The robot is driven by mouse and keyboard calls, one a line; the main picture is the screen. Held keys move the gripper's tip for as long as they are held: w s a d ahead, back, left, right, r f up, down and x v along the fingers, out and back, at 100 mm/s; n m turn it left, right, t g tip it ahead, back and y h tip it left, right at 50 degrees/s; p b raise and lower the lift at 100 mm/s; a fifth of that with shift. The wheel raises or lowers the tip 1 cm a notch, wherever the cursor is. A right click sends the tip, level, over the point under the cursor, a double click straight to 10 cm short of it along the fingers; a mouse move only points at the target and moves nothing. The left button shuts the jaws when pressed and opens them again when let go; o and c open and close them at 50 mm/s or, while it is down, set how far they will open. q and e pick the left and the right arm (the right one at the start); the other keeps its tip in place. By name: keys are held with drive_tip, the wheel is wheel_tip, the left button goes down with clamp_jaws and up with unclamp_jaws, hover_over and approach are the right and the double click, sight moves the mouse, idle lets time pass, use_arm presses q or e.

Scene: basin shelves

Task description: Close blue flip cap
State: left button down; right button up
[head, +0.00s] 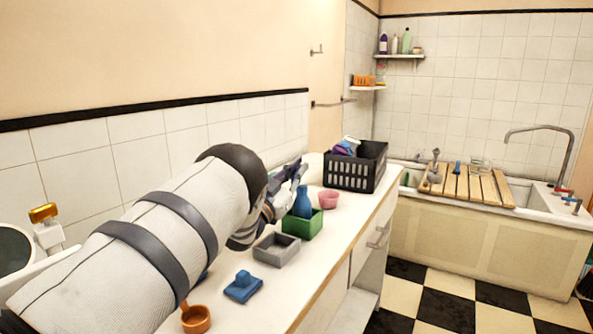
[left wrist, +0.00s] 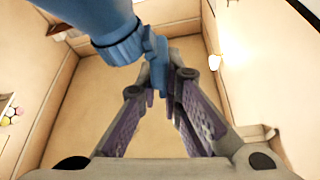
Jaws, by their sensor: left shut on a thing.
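A blue bottle (head: 302,203) stands upright in a green box (head: 303,228) on the counter in the head view. My left gripper (head: 298,170) is at the top of the bottle. In the left wrist view, the bottle (left wrist: 88,14) comes in from the top left, with its ribbed blue collar (left wrist: 119,44). A blue flip cap (left wrist: 155,62) sticks out from the collar. My left gripper (left wrist: 163,95) is shut on this cap between its purple-padded fingers. The cap's hinge and exact angle are not clear. My right gripper is not in view.
A grey tray (head: 266,256), a blue folded item (head: 243,288) and an orange cup (head: 197,320) are nearer on the counter. A pink bowl (head: 328,199) and a filled black crate (head: 354,182) stand beyond the green box. The counter's front strip is clear.

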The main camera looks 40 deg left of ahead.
sight(298, 167)
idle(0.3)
use_arm(q)
drive_tip(key=c, duration=1.8)
unclamp_jaws()
drive_tip(key=shift+r, duration=0.1)
wheel_tip(298, 167, up, 10)
drive_tip(key=shift+f, duration=0.15)
